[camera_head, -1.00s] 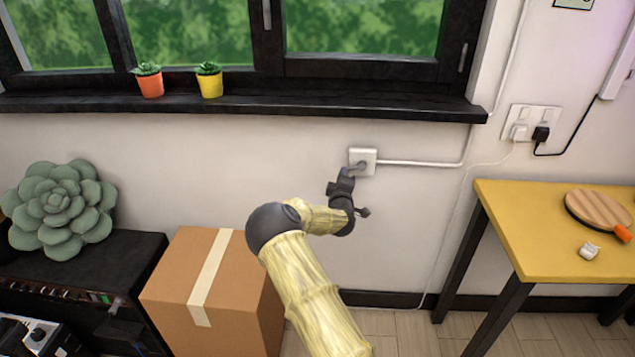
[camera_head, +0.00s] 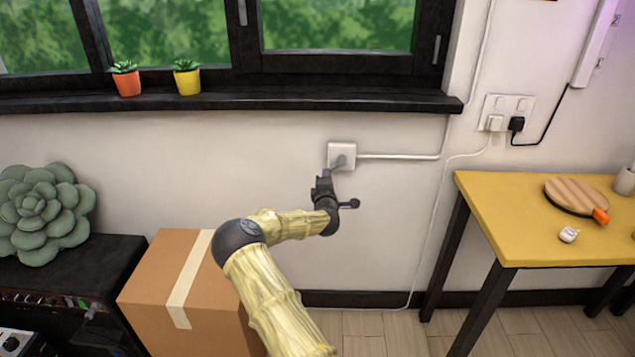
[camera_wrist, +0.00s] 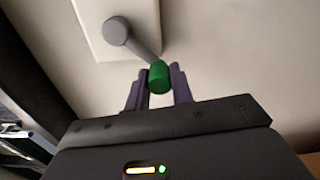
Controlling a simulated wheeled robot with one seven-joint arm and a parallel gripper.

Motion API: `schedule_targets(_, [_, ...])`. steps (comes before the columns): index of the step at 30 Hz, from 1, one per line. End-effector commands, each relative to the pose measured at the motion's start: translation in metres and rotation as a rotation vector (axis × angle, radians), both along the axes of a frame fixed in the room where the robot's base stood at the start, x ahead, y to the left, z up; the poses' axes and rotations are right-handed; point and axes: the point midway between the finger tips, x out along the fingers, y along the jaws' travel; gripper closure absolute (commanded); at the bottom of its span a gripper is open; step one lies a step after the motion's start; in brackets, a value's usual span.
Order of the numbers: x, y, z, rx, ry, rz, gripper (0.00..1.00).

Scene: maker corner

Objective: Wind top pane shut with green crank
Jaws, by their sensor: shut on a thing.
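The crank is a grey arm (camera_wrist: 140,45) pivoting on a white wall box (camera_wrist: 93,12), with a green knob (camera_wrist: 159,77) at its free end. In the wrist view my gripper (camera_wrist: 160,90) is shut on the green knob, one purple finger on each side. In the head view the white box (camera_head: 347,149) is on the wall below the sill, and my gripper (camera_head: 326,173) is at the crank's lower left. The knob is hidden there. The lower part of the dark-framed window (camera_head: 340,66) shows; its top pane is out of view.
A white conduit (camera_head: 400,156) runs right from the box. A cardboard box (camera_head: 150,295) stands below left, and a yellow table (camera_head: 500,225) stands to the right. An orange pot (camera_head: 128,84) and a yellow pot (camera_head: 188,82) sit on the black sill (camera_head: 320,100).

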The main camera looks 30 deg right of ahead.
Motion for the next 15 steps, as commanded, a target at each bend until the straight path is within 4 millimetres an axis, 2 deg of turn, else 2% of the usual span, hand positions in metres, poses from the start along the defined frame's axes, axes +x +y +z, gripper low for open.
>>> schedule_targets(1, [-0.001, -0.0009, -0.0048, -0.003, 0.011, -0.002, 1.0])
schedule_targets(13, [-0.0017, -0.0027, -0.0045, -0.01, 0.014, -0.004, 1.0])
schedule_targets(14, [-0.0018, -0.0026, -0.0045, -0.01, 0.014, -0.004, 0.73])
schedule_targets(15, [-0.0017, -0.0025, -0.0045, -0.01, 0.014, -0.004, 0.65])
